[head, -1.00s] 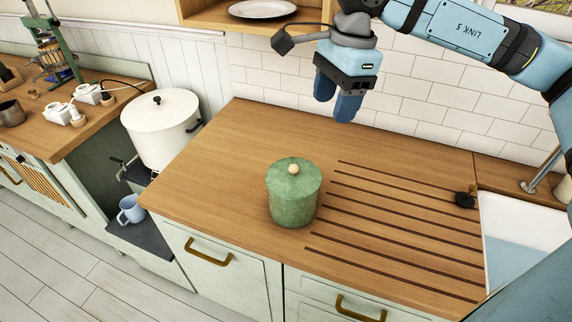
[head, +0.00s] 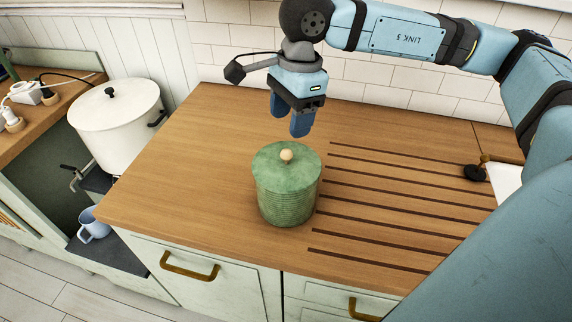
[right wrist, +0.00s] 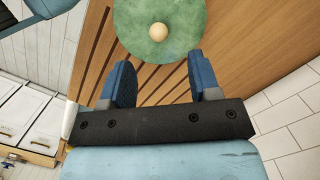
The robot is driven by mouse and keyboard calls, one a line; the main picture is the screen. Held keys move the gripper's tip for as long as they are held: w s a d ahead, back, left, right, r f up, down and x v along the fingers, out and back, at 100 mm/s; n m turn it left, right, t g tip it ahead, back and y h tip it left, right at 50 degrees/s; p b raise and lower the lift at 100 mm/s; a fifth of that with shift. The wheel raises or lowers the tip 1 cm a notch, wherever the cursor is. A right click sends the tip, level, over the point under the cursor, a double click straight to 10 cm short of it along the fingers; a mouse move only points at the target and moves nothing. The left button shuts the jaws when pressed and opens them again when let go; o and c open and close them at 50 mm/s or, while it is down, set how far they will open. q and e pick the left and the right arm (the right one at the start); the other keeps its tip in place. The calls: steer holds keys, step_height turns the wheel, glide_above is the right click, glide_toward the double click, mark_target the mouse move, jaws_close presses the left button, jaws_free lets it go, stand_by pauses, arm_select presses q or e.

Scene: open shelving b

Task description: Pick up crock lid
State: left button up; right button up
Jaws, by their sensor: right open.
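The green crock (head: 287,205) stands upright on the wooden counter. Its round green lid (head: 270,157) sits on top with a small pale wooden knob (head: 286,155). My right gripper (head: 290,128) is open and empty, above and just behind the lid, apart from it. In the right wrist view the lid (right wrist: 140,35) and its knob (right wrist: 159,32) lie ahead of the two blue fingers of my right gripper (right wrist: 162,75), near the top edge, with the knob roughly between the finger lines. My left gripper is not in view.
The wooden counter (head: 190,165) is clear around the crock, with dark drain grooves to its right. A sink (head: 505,182) lies at the far right. A white pot (head: 115,130) and a blue mug (head: 93,224) stand lower at left. A tiled wall (head: 400,85) runs behind.

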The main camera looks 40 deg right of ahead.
mark_target(287, 150)
steer(key=f, duration=0.5)
steer(key=a+f, duration=0.1)
steer(key=f, duration=0.2)
steer(key=shift+f+p, duration=0.15)
steer(key=shift+p, duration=0.15)
jaws_close()
step_height(287, 150, up, 20)
stand_by(0.4)
